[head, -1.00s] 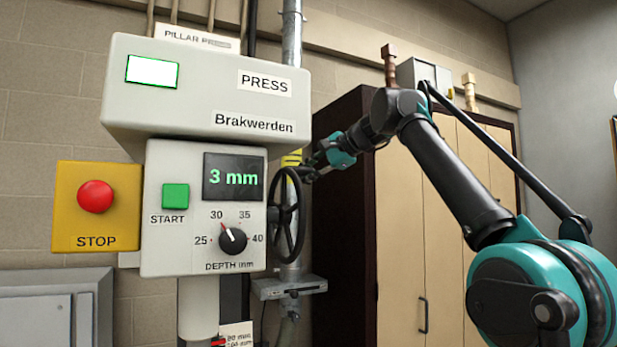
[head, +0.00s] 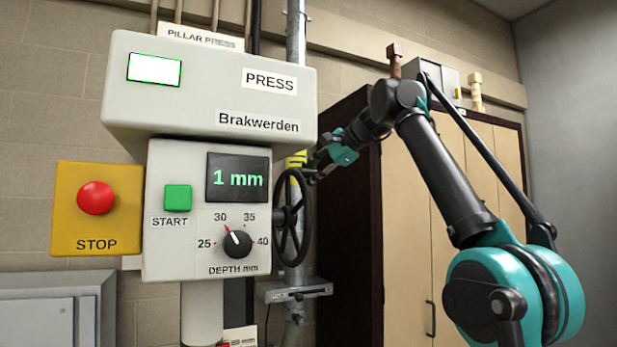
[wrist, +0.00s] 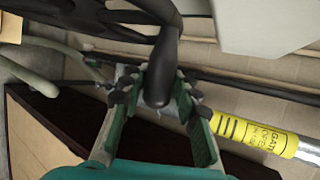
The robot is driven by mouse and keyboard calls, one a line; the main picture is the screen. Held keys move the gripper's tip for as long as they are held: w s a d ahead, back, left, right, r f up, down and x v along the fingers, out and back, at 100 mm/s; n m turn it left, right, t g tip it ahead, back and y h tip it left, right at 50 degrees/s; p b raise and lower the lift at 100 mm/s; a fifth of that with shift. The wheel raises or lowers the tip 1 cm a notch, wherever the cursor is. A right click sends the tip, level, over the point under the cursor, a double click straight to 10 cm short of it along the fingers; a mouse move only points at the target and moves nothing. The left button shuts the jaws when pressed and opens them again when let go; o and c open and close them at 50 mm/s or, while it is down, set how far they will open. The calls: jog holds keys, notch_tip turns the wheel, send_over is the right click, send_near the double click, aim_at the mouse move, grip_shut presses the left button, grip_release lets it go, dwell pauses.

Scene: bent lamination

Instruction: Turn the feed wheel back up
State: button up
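The black feed wheel (head: 290,218) stands on the right side of the press head (head: 210,95). The depth display (head: 238,178) reads 1 mm. My gripper (head: 312,173) is at the wheel's upper right edge. In the wrist view my gripper (wrist: 163,85) has its fingers closed in on both sides of the wheel's black handle (wrist: 162,70). Part of the wheel rim (wrist: 110,15) shows above it.
A yellow STOP box (head: 97,232) and a green START button (head: 178,198) are at the left. The depth dial (head: 237,242) sits below the display. A metal pipe (head: 296,50) runs behind the wheel. A wooden cabinet (head: 405,230) stands behind my arm.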

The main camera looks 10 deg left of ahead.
jog(key=shift+o, duration=1.3)
jog(key=shift+f, duration=0.1)
jog(key=v, duration=0.7)
jog(key=shift+d, duration=0.15)
